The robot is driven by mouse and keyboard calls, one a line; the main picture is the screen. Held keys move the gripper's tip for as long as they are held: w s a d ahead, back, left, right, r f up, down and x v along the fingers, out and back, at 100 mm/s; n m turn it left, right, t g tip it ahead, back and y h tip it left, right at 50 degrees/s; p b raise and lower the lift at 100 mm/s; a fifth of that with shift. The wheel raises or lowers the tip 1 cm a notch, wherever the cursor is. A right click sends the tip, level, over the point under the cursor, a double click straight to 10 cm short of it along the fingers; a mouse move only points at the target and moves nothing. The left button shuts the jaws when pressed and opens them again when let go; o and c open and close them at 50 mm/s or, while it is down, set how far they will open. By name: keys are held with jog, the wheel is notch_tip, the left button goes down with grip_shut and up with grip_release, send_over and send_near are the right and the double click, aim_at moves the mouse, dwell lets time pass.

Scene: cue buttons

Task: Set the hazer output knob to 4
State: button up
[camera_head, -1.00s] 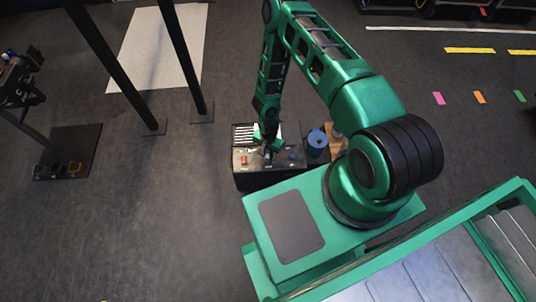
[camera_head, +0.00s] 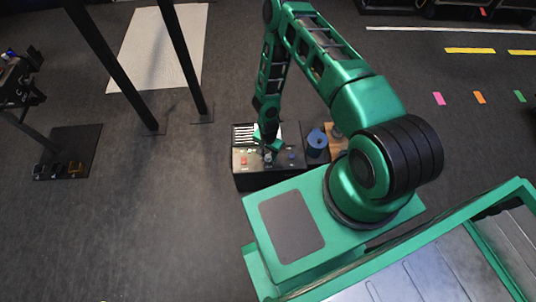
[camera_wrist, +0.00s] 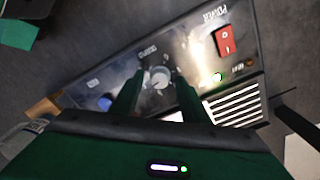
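The hazer (camera_head: 280,175) is a dark box on the floor in front of my base. In the wrist view its sloped panel (camera_wrist: 188,52) appears upside down. The grey round output knob (camera_wrist: 157,77) sits mid-panel, with small marks around it too small to read. It also shows in the head view (camera_head: 267,157). My gripper (camera_wrist: 158,74) is open, with one fingertip on each side of the knob in the picture and visible gaps between. I cannot tell whether the tips are at the knob's height. In the head view my gripper (camera_head: 267,147) is just above the panel.
A blue button (camera_wrist: 105,102) lies on the other. A blue canister (camera_head: 316,142) stands right of the hazer; two dark posts (camera_head: 187,60) stand behind left.

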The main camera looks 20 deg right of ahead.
aim_at(268, 156)
jog(key=shift+r, duration=0.1)
notch_tip(268, 156, up, 11)
jog(key=shift+f, duration=0.2)
dwell(0.7)
